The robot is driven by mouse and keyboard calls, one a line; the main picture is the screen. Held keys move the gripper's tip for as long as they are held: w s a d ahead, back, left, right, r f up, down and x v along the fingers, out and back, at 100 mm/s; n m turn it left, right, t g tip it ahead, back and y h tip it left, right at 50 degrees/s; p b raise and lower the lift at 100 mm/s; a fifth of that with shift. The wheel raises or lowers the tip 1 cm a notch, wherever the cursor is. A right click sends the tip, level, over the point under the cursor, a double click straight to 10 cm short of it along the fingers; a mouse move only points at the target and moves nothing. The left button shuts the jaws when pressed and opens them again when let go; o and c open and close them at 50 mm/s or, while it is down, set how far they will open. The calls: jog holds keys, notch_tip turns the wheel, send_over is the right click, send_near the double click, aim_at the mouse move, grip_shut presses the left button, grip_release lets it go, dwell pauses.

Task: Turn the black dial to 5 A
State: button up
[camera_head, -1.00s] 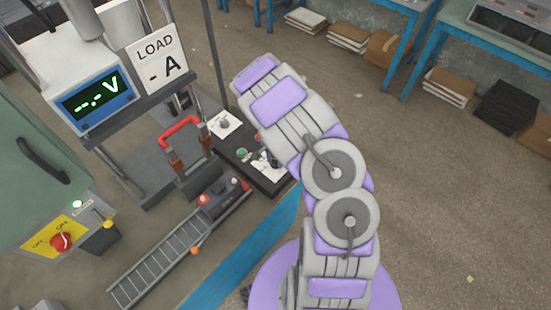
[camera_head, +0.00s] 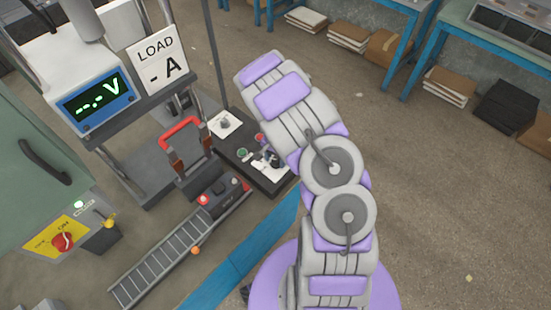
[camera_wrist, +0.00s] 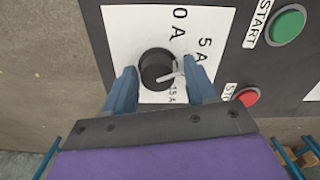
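In the wrist view, the black dial (camera_wrist: 156,69) sits on a white plate (camera_wrist: 122,28) marked 0 A, 5 A and what looks like 15 A. Its pale pointer (camera_wrist: 176,73) points right, below the 5 A mark; its exact setting is hard to read. My gripper (camera_wrist: 160,84) is open, with one blue finger on each side of the dial. The right finger is close to the pointer tip; I cannot tell if they touch. In the head view, the plate (camera_head: 262,173) shows small, and my arm hides much of the gripper.
A green START button (camera_wrist: 288,25) and a red STOP button (camera_wrist: 246,97) lie right of the dial. The LOAD sign (camera_head: 158,60) reads "- A", and the voltage display (camera_head: 95,98) shows dashes. A red-handled switch (camera_head: 181,135) and a roller track (camera_head: 175,255) stand left.

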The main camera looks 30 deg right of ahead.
aim_at(276, 160)
jog(key=shift+o, duration=0.6)
jog(key=shift+r, duration=0.1)
notch_tip(276, 160, up, 17)
jog(key=p, duration=0.2)
jog(key=shift+p, duration=0.4)
jog(key=shift+r, duration=0.1)
notch_tip(276, 160, down, 17)
jog(key=n+p, duration=0.1)
jog(key=n, duration=0.6)
jog(key=n+p, duration=0.1)
jog(key=n, duration=0.6)
jog(key=shift+s+r+p, duration=0.15)
jog(key=shift+r+p, duration=0.05)
jog(key=shift+p, duration=0.1)
jog(key=shift+c, duration=0.5)
